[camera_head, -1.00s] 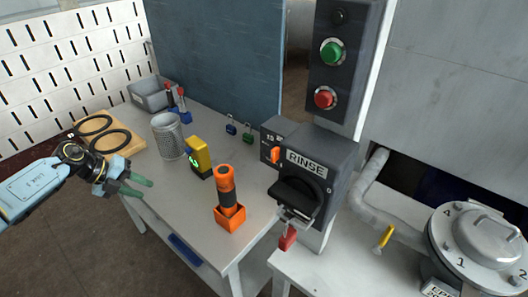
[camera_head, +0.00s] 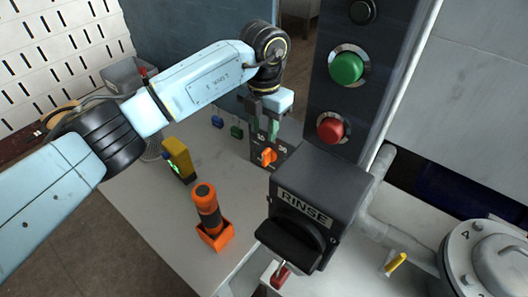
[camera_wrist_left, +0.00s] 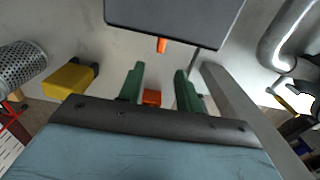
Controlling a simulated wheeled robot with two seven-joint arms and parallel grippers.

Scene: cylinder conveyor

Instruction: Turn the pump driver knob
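A dark box with a number scale (camera_head: 285,153) and an orange knob (camera_head: 268,156) sits behind the black RINSE box (camera_head: 318,190), which has a large black knob (camera_head: 290,243). I cannot tell from any label which is the pump driver knob. My left gripper (camera_head: 264,128), with green fingers, is just above the orange knob in the head view. In the left wrist view its fingers (camera_wrist_left: 160,85) are spread with nothing between them, and the orange knob (camera_wrist_left: 161,45) shows beyond them under a dark box (camera_wrist_left: 175,18). My right gripper is not in view.
A green button (camera_head: 346,68) and a red button (camera_head: 331,127) are on the panel above. An orange-black cylinder in an orange holder (camera_head: 215,238) and a yellow device (camera_head: 178,158) stand on the table. A lidded vessel (camera_head: 490,255) is at right.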

